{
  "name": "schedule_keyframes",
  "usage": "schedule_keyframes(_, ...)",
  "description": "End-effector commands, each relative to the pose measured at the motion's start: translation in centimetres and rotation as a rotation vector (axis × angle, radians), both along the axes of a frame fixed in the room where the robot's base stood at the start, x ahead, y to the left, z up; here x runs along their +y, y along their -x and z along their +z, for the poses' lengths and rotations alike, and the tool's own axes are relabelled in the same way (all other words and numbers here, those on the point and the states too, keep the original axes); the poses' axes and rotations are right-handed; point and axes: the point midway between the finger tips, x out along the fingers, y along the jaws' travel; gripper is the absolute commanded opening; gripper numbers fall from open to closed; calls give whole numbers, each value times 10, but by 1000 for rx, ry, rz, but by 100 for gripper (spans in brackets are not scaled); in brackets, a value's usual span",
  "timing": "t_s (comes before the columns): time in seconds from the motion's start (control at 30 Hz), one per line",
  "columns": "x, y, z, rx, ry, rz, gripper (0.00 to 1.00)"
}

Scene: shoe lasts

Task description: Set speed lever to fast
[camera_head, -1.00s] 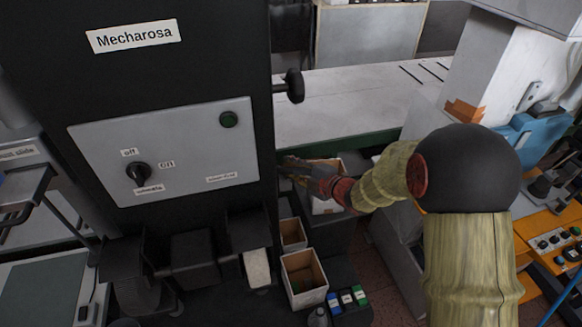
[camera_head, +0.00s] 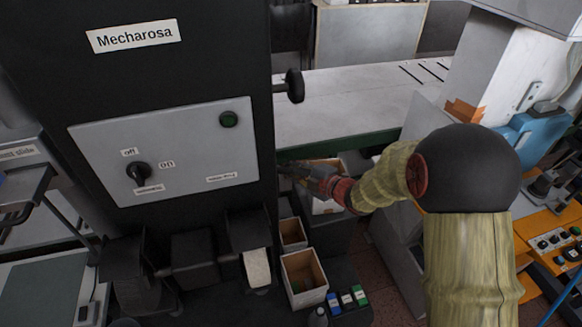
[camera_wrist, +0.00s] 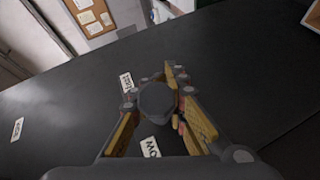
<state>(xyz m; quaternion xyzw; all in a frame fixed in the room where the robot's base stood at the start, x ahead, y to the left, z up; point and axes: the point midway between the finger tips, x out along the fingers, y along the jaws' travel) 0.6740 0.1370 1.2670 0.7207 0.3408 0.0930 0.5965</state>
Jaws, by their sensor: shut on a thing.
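The speed lever has a dark, faceted knob (camera_wrist: 157,101), seen in the wrist view in front of a black machine face. My gripper (camera_wrist: 160,92) has its yellow-padded fingers on both sides of the knob and is shut on it. A white label, apparently "fast" (camera_wrist: 127,82), lies up and left of the knob. A partly covered label ending in "ow" (camera_wrist: 150,147) lies below it. I cannot tell exactly which label the lever points to. In the head view my gripper (camera_head: 288,168) reaches the right side of the black machine, and the lever is hidden there.
The black Mecharosa machine (camera_head: 200,70) carries a grey panel (camera_head: 95,150) with a rotary switch (camera_head: 138,172) and a green button (camera_head: 228,119). A black knob (camera_head: 294,86) sticks out above my gripper. Open boxes (camera_head: 303,278) stand below.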

Motion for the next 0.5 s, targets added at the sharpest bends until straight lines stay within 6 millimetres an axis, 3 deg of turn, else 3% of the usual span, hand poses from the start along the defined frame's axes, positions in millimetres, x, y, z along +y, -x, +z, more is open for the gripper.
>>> schedule_keyframes(0.27,-1,-6,2,-5,-2,32,0)
schedule_keyframes(0.5,1,-24,2,-6,-1,162,0)
